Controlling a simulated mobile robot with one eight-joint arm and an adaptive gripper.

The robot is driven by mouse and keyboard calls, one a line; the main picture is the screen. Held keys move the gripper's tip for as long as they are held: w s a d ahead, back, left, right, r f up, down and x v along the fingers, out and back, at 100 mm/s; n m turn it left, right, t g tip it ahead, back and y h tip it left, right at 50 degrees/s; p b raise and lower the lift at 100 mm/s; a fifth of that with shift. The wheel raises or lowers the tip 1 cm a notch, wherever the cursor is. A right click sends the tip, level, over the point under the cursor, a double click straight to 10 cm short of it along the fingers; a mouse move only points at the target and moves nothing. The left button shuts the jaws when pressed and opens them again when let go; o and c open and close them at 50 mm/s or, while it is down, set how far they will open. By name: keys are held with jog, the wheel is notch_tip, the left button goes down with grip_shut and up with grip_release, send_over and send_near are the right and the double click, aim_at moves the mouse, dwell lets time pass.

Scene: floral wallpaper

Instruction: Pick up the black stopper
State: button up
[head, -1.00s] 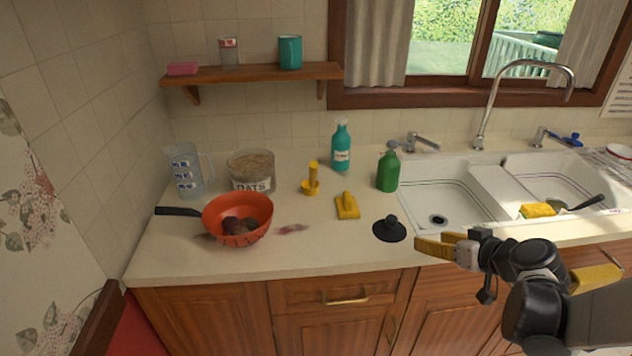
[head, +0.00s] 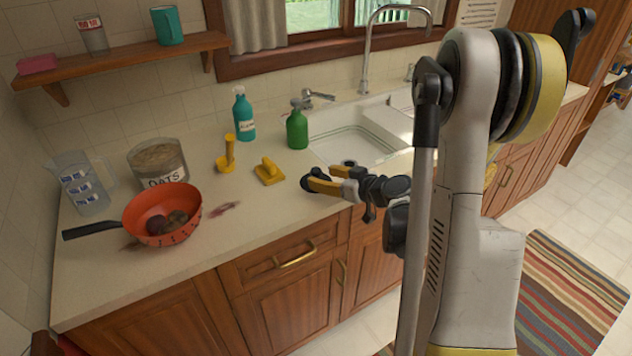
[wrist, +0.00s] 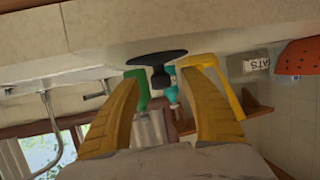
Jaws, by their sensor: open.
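The black stopper is a flat dark disc with a knob. In the wrist view, which is turned over, its disc (wrist: 155,58) lies just beyond the fingertips and its knob points into the gap between them. In the head view the stopper (head: 308,184) is mostly hidden by my gripper, at the counter's front beside the sink. My gripper (head: 323,177) has yellow fingers spread apart around the knob's side; they also show in the wrist view (wrist: 162,86). Nothing is held, and I cannot tell whether a finger touches the stopper.
The sink (head: 350,143) is behind the gripper. A red colander (head: 145,222) and oats tub (head: 146,160) are farther left.

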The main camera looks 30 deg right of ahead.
aim_at(320, 175)
jog(key=b+x, duration=0.1)
jog(key=x, duration=0.2)
jog(key=shift+w+a+f, duration=0.1)
jog(key=shift+w+f, duration=0.05)
jog(key=shift+w, duration=0.15)
grip_shut()
